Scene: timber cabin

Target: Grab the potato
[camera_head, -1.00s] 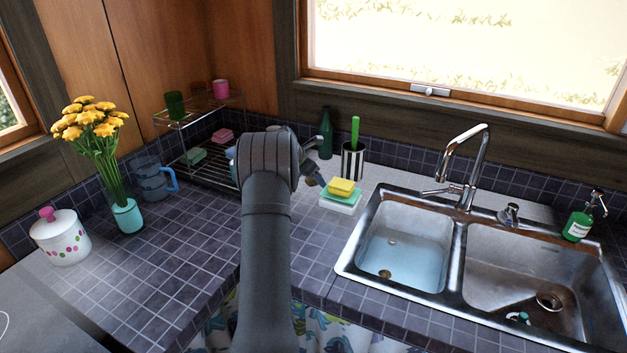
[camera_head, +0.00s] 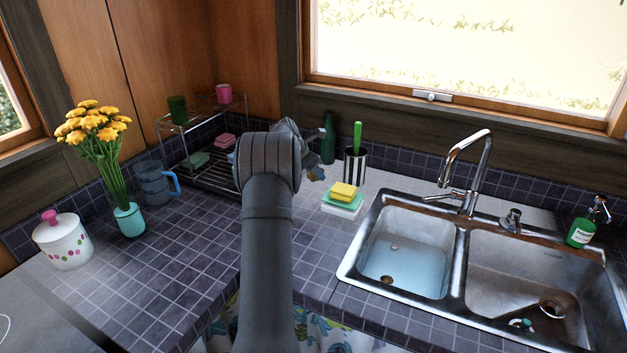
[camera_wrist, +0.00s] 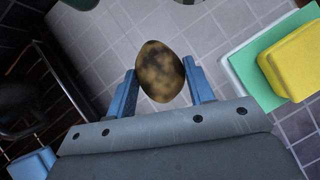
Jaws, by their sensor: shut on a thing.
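The potato (camera_wrist: 160,72) is brown with dark mottled patches. In the wrist view it sits between the two blue fingers of my gripper (camera_wrist: 160,85), which are shut on it. Most of my gripper (camera_head: 312,165) is hidden behind my arm there. Whether the potato touches the counter cannot be told.
A yellow sponge (camera_head: 343,190) on a stack lies right of my gripper. Behind stand a striped holder (camera_head: 354,167) and a green bottle (camera_head: 327,140). A wire rack (camera_head: 212,180) is to the left. The double sink (camera_head: 455,262) is at right.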

